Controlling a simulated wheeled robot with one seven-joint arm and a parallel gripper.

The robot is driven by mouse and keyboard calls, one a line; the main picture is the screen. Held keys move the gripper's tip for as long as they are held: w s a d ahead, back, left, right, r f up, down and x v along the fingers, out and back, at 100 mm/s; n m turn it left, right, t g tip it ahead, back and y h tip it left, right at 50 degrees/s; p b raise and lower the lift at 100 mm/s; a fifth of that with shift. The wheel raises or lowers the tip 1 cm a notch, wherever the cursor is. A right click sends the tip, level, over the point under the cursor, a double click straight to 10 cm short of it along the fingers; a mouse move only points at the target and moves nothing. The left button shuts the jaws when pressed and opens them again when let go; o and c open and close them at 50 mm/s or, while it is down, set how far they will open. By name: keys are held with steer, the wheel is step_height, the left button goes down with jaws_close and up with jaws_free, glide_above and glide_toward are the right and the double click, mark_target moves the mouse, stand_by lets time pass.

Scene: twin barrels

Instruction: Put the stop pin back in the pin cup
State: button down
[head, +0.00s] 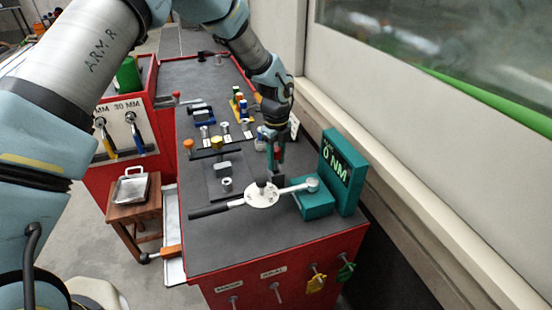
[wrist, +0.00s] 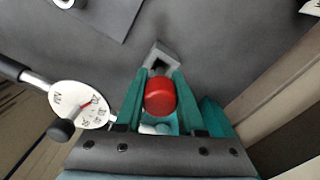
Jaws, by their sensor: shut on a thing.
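The stop pin (wrist: 160,97) shows its round red head between the teal fingers of my gripper (wrist: 158,100) in the wrist view. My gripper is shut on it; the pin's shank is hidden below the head. The pin cup (wrist: 163,55), a small grey square holder with a dark opening, shows just beyond the fingertips. In the head view my gripper (head: 276,158) points down over the bench, above a small dark block (head: 278,179) that looks like the cup. I cannot tell whether the pin's tip is inside the opening.
A torque wrench with a round white dial (head: 262,194) lies close by, its head on a teal tester (head: 315,203) with an upright display (head: 343,172). A dark plate (head: 224,178) with fittings lies to the left. The front of the bench top (head: 240,248) is clear.

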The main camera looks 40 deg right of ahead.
steer(key=shift+f+b, duration=0.5)
steer(key=shift+f, duration=0.45)
steer(key=shift+c, duration=2.2)
jaws_free()
step_height(320, 180, up, 11)
steer(key=b, duration=0.2)
steer(key=shift+b, duration=0.35)
